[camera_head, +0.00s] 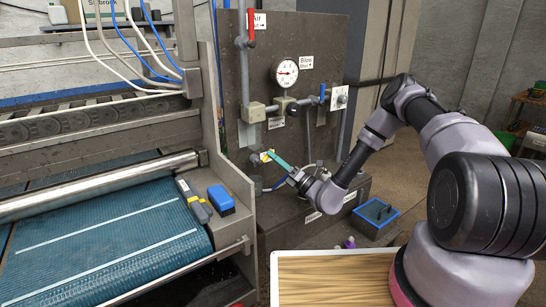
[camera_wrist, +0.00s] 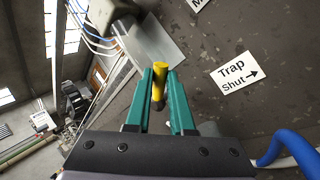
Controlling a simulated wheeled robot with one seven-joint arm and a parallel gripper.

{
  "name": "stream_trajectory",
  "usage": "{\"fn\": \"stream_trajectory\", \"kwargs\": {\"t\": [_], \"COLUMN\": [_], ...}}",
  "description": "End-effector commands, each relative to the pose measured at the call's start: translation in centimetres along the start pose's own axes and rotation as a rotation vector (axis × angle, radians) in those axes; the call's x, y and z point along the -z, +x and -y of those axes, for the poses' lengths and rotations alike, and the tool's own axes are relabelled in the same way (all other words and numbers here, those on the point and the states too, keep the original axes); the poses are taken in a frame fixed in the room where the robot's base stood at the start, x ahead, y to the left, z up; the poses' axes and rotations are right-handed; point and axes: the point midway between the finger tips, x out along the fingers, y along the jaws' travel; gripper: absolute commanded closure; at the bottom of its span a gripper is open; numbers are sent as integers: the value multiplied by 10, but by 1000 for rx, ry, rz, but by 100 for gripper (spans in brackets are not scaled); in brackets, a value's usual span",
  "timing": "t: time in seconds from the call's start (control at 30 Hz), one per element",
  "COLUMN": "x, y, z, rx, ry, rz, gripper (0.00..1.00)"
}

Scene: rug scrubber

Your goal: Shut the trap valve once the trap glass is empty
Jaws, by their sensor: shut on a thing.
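My gripper (camera_head: 272,154) reaches from the right to the lower part of the dark panel, its teal fingers pointing at the panel. In the wrist view my gripper (camera_wrist: 161,82) is shut on a yellow handle (camera_wrist: 160,70), which stands between the two fingers. In the head view a small yellow patch (camera_head: 266,157) shows at the fingertips. A white label (camera_wrist: 234,75) beside the handle reads "Trap Shut" with an arrow to the right. I cannot make out the trap glass or its contents clearly in either view.
The dark panel (camera_head: 325,52) carries a gauge (camera_head: 285,73), a red-handled valve (camera_head: 250,25) and a blue-handled valve (camera_head: 322,93). The rug machine's blue belt (camera_head: 110,245) fills the left, with a blue block (camera_head: 221,199) on its edge. A blue-rimmed box (camera_head: 375,217) stands below my arm.

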Motion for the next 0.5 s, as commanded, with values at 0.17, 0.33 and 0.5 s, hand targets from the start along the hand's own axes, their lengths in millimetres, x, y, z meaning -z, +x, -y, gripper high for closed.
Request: {"fn": "stream_trajectory", "kwargs": {"t": [0.17, 0.33, 0.5], "x": [3, 6, 11], "y": [-6, -9, -12], "z": [8, 13, 17], "rx": [4, 4, 3], "ry": [141, 270, 382], "rz": [97, 184, 258], "gripper": [100, 100, 100]}}
